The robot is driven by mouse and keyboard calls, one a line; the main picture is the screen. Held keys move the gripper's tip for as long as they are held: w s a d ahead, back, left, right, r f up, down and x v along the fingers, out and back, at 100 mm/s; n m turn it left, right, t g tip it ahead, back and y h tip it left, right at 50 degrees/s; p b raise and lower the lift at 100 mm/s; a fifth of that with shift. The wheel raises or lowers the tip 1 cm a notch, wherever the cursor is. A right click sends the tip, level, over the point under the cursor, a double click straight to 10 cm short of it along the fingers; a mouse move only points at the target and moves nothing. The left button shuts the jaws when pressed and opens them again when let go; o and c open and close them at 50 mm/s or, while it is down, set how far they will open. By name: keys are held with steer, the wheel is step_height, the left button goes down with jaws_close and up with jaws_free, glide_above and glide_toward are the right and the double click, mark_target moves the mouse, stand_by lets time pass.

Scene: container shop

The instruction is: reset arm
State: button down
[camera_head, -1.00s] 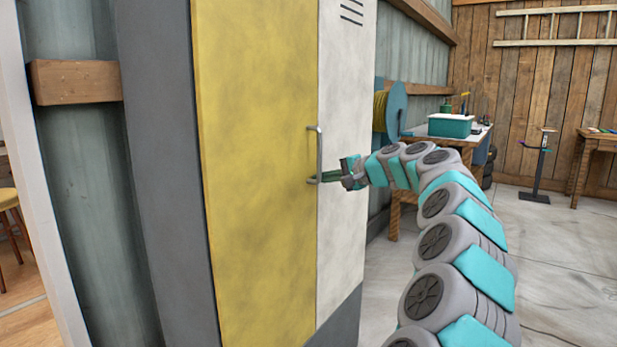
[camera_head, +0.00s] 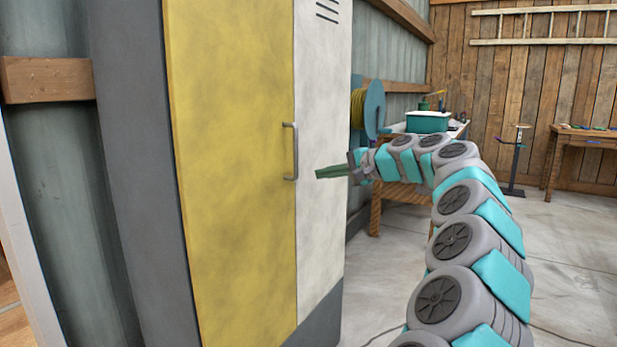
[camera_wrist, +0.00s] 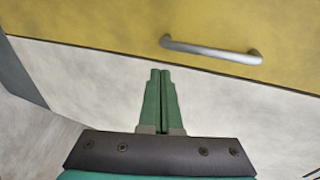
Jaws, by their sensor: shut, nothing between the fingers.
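My gripper (camera_head: 318,174) is shut and empty, its green fingers together in front of the white panel of a tall locker. In the wrist view the fingers (camera_wrist: 160,72) point toward the yellow door (camera_wrist: 90,25), with the grey bar handle (camera_wrist: 212,50) ahead of them and apart from them. In the head view the handle (camera_head: 291,151) stands upright on the right edge of the yellow door (camera_head: 235,170), left of my fingertips. The door looks closed, flush with the white panel (camera_head: 320,120).
A workbench with a teal-and-white box (camera_head: 428,122) and a blue cable reel (camera_head: 373,108) stand behind my arm. A wooden table (camera_head: 590,136) and a dark stand (camera_head: 517,165) are at the far right. Concrete floor (camera_head: 560,240) is open on the right.

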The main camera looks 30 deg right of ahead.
steer(key=v, duration=0.6)
steer(key=s+a+f+n+g+y, duration=0.1)
steer(key=a+f+n+g, duration=0.15)
steer(key=a, duration=0.85)
steer(key=s+a+f+n+g+y, duration=0.1)
steer(key=a+f+n+g, duration=0.15)
steer(key=a, duration=0.95)
steer(key=s+a+f+n+g+h, duration=0.1)
steer(key=s+a+f+n+g, duration=0.3)
steer(key=s+a+f, duration=0.45)
steer(key=s+a+f+n+g+h, duration=0.1)
steer(key=s+a+f+g, duration=0.1)
steer(key=s+a+f, duration=0.3)
steer(key=s+a+f+n+g+h, duration=0.1)
steer(key=s+a+f+n+h, duration=0.15)
steer(key=s, duration=0.45)
steer(key=s+d+f+g+h, duration=0.1)
steer(key=s+d+f, duration=0.2)
steer(key=s+f, duration=0.2)
steer(key=s+d+f+g+h, duration=0.2)
steer(key=s+f, duration=0.4)
steer(key=s, duration=0.5)
steer(key=shift+s+d+f+n, duration=0.3)
steer(key=shift+s+d+n, duration=0.1)
steer(key=shift+d+n, duration=0.05)
